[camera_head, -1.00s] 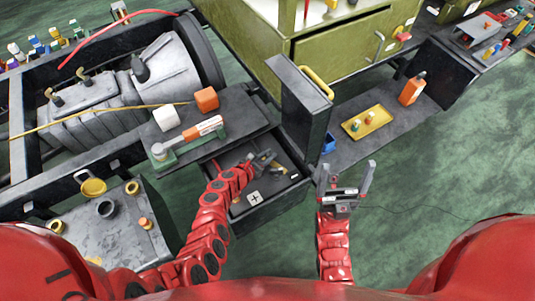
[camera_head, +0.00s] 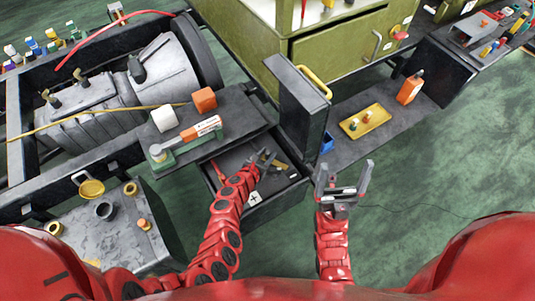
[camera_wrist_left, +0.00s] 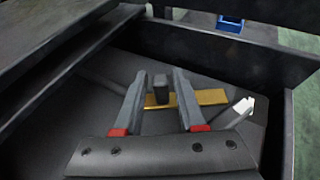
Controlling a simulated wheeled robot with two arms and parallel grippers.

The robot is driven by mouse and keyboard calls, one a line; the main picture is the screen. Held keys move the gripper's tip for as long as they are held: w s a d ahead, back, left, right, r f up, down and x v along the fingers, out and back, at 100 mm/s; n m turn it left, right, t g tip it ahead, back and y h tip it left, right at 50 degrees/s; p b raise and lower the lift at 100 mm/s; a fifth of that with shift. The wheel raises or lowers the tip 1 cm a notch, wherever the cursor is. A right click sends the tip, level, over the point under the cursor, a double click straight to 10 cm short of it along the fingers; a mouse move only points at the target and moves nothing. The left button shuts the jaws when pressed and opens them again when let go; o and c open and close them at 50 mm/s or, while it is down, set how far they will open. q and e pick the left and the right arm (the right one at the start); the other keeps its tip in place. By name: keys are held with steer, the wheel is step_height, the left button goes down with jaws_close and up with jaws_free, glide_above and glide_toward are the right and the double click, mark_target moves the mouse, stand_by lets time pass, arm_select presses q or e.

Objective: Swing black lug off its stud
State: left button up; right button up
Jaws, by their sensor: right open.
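My left gripper (camera_head: 264,160) reaches down into the open dark box (camera_head: 285,201) below the shelf in the head view. In the left wrist view the left gripper (camera_wrist_left: 160,76) is open, its two grey fingers apart. A small dark upright block (camera_wrist_left: 160,88), which looks like the black lug, stands between the fingers with gaps on both sides. A flat brass strip (camera_wrist_left: 211,97) lies by it and runs to the right. The stud itself cannot be made out. My right gripper (camera_head: 342,178) is open and empty, over the floor right of the box.
A dark upright panel (camera_head: 301,110) with a yellow handle stands behind the box. A shelf (camera_head: 235,119) with a white cube and an orange cube overhangs its left side. A white piece (camera_wrist_left: 243,107) sits at the right in the wrist view. Green floor lies free at right.

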arm_select(q)
steer(key=shift+o, duration=0.5)
